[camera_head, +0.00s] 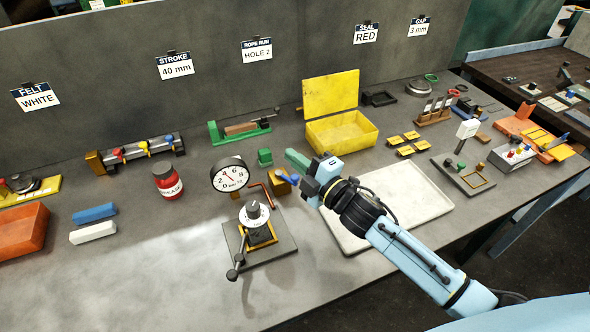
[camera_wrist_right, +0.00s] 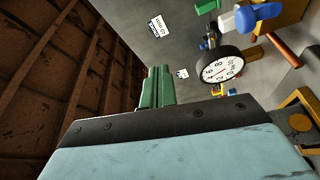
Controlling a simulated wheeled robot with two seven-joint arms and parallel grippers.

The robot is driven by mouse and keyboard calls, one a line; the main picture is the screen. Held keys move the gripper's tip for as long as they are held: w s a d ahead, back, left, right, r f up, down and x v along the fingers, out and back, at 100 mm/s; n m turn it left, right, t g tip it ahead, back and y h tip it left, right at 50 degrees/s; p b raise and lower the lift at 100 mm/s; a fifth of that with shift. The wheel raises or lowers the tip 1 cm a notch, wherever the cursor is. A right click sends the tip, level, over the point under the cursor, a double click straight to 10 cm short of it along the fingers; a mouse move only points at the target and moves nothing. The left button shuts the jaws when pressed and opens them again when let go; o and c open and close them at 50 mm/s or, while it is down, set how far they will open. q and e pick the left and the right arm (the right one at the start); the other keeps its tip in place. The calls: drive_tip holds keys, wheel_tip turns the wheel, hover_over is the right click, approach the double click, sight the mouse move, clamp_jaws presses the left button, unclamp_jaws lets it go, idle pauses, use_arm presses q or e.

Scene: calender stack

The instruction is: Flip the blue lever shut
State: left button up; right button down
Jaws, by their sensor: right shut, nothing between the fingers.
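A small blue lever (camera_head: 291,178) sits on a brass valve block (camera_head: 280,186) beside the round dial gauge (camera_head: 229,175). In the right wrist view the blue lever (camera_wrist_right: 258,15) shows at the top right, with a white part beside it. Another small blue handle (camera_head: 168,139) is on the pipe rail at the back left. My right gripper (camera_head: 296,159), with green fingers, is shut and empty just above and behind the valve block; contact with the lever cannot be told. Its fingers (camera_wrist_right: 156,86) point away in the right wrist view. My left gripper is not in view.
The gauge and a black-knobbed fixture (camera_head: 256,222) stand left of my right arm. A pale tray (camera_head: 420,197) lies under it. A yellow open box (camera_head: 345,130) stands behind, a green block (camera_head: 265,157) close by.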

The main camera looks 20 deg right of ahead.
drive_tip(key=shift+r, duration=0.55)
drive_tip(key=s+d+f+g, duration=0.1)
drive_tip(key=s+f, duration=0.7)
drive_tip(key=s, duration=0.4)
drive_tip(key=shift+s+d+f+n+g+p, duration=0.15)
drive_tip(key=shift+s+d+n+g+p, duration=0.1)
drive_tip(key=shift+n+g+p, duration=0.1)
drive_tip(key=x, duration=1)
drive_tip(key=shift+w+a, duration=0.15)
drive_tip(key=shift+w, duration=0.05)
drive_tip(key=shift+w+d+f, duration=0.1)
drive_tip(key=shift+w+d, duration=0.25)
drive_tip(key=shift+d, duration=0.2)
drive_tip(key=shift+w+d+f, duration=0.15)
drive_tip(key=shift+w+d, duration=0.2)
drive_tip(key=shift+d, duration=0.2)
drive_tip(key=shift+w+d+f, duration=0.1)
drive_tip(key=shift+w+d, duration=0.25)
drive_tip(key=shift+d, duration=0.1)
drive_tip(key=shift+d, duration=0.1)
